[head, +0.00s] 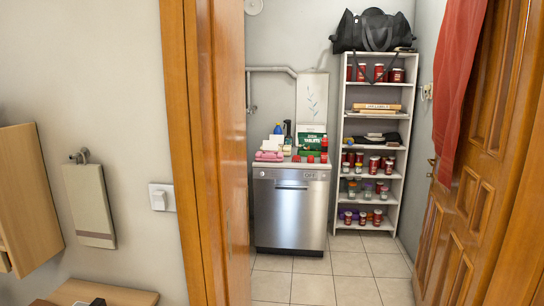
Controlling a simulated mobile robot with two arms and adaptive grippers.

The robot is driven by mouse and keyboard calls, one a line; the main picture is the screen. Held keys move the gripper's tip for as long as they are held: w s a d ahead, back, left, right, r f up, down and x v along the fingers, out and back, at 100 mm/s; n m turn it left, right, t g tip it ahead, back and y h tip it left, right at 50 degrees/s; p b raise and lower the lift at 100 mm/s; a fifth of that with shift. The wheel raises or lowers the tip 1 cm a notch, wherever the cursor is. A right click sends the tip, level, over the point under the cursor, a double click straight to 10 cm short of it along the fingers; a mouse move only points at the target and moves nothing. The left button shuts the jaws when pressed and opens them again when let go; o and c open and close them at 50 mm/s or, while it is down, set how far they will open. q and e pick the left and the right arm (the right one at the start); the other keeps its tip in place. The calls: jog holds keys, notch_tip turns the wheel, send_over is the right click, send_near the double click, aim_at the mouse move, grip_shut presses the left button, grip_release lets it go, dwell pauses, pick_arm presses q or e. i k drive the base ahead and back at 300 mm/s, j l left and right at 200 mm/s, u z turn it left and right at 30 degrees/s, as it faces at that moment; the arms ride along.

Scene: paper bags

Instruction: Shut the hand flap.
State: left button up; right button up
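Neither of my grippers is in the head view. I cannot make out anything that is clearly a hand flap. A flat cream bag-like piece (89,204) hangs on the left wall from a metal hook (79,156), with a darker band near its bottom. A light wooden panel or cabinet (28,197) juts from the wall at the far left. The brown wooden door (478,225) on the right stands open, with a red cloth (458,75) hanging over it.
A wooden door frame (190,150) borders the opening on the left, beside a white light switch (161,197). Beyond are a steel dishwasher (290,215) and a white shelf (374,180) with jars and a black bag (372,31). The tiled floor (335,285) is clear. A wooden surface (125,295) shows at bottom left.

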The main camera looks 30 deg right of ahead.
aim_at(267, 144)
jog(key=i+l+z, duration=0.1)
jog(key=l+z, duration=0.2)
jog(key=i+l+z, duration=0.15)
jog(key=l+z, duration=0.15)
jog(key=l, duration=0.15)
jog(key=i+l+z, duration=0.25)
jog(key=i, duration=0.2)
jog(key=i+l+z, duration=0.25)
jog(key=i, duration=0.2)
jog(key=i+z, duration=0.3)
jog(key=i, duration=1.8)
jog(key=i+z, duration=0.4)
jog(key=i, duration=0.4)
jog(key=i+j+z, duration=0.15)
jog(key=i+z, duration=0.25)
jog(key=i, duration=0.4)
jog(key=i+l+u, duration=0.2)
jog(key=i, duration=0.2)
jog(key=i+l+u, duration=0.2)
jog(key=i, duration=0.15)
jog(key=i+u, duration=0.1)
jog(key=u, duration=0.35)
jog(key=i+l+u, duration=0.1)
jog(key=u, duration=0.3)
jog(key=i+l+u, duration=0.1)
jog(key=u, duration=0.35)
jog(key=l+u, duration=0.1)
jog(key=u, duration=0.3)
jog(key=i, duration=0.05)
